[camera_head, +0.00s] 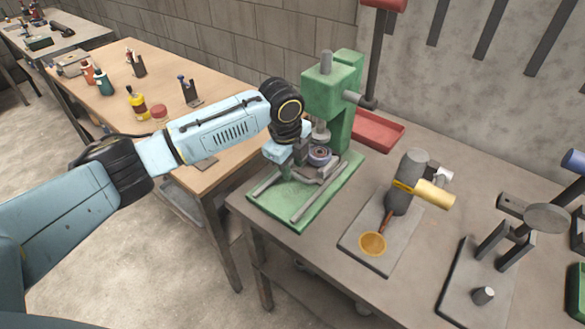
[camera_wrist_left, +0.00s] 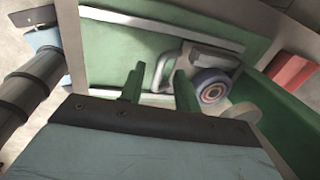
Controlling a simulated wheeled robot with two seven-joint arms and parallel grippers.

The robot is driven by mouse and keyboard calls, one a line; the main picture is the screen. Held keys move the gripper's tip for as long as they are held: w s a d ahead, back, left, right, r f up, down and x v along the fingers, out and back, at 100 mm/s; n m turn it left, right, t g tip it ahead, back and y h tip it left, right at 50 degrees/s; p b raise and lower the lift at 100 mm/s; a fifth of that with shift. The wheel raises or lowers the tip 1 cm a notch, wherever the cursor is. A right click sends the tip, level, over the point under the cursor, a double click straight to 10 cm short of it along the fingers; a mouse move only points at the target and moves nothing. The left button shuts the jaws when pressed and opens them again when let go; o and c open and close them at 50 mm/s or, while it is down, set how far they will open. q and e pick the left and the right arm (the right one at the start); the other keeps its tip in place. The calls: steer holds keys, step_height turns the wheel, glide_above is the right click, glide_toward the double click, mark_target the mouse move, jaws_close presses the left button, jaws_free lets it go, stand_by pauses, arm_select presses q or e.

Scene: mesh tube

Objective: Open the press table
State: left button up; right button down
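A green press (camera_head: 335,95) stands on the workbench, with a green base (camera_head: 285,205) carrying two metal rails. The grey press table (camera_head: 328,174) sits between the rails under the press head, with a round bearing-like part (camera_head: 320,155) on it. The part also shows in the left wrist view (camera_wrist_left: 211,90). My left gripper (camera_head: 287,172) is low over the base at the front left of the press table. In the left wrist view its two fingers (camera_wrist_left: 158,88) are apart, close to the table's metal loop handle (camera_wrist_left: 163,66). I cannot tell whether they touch it. My right gripper is out of view.
Another metal fixture (camera_head: 490,245) is further right. A red tray (camera_head: 378,130) lies behind. A wooden table (camera_head: 110,90) with bottles is at left.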

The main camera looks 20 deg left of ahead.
arm_select(q)
steer(key=shift+w+f, duration=0.1)
steer(key=shift+f, duration=0.6)
jaws_close()
